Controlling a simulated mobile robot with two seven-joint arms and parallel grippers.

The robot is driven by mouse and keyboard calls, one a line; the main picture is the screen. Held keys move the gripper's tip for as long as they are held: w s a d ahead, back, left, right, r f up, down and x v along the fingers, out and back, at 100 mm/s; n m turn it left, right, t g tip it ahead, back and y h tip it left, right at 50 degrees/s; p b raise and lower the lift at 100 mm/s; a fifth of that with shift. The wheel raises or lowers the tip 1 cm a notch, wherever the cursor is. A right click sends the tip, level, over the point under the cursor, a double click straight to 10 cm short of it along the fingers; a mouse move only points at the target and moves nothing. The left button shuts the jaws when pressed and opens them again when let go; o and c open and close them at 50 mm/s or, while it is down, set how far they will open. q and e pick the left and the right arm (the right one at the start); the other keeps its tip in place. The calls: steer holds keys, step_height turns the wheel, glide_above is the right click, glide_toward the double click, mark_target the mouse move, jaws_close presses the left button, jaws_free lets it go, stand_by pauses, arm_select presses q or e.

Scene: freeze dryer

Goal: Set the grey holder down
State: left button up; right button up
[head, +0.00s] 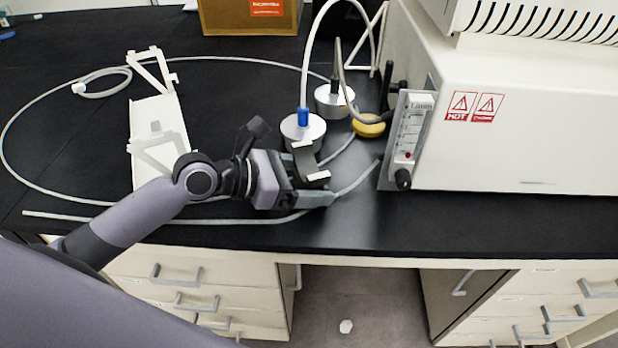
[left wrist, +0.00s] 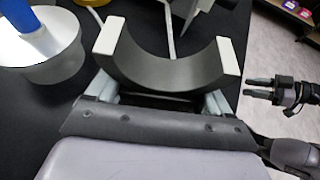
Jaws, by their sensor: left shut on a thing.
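The grey holder is a curved half-ring with pale ends, at the middle of the bench in the head view (head: 311,164). It fills the upper middle of the left wrist view (left wrist: 170,72), its hollow facing away from the gripper. My left gripper (head: 308,190) is shut on its lower outer side. I cannot tell whether the holder touches the bench top (head: 350,222). My right gripper (left wrist: 247,87) shows at the right edge of the left wrist view, its fingers apart and empty; it is outside the head view.
A silver-lidded flask (head: 302,132) with a blue connector and tube stands just behind the holder. Another lidded flask (head: 334,101) and a yellow-topped item (head: 368,125) are behind it. The white machine (head: 540,130) stands to the right, a white frame (head: 158,120) to the left. A hose crosses the bench.

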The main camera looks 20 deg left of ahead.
arm_select(q)
steer(key=shift+f, duration=0.1)
steer(key=o, duration=1.2)
steer(key=v, duration=1)
steer(key=shift+a, duration=0.1)
steer(key=shift+v, duration=0.95)
steer(key=shift+s, duration=0.1)
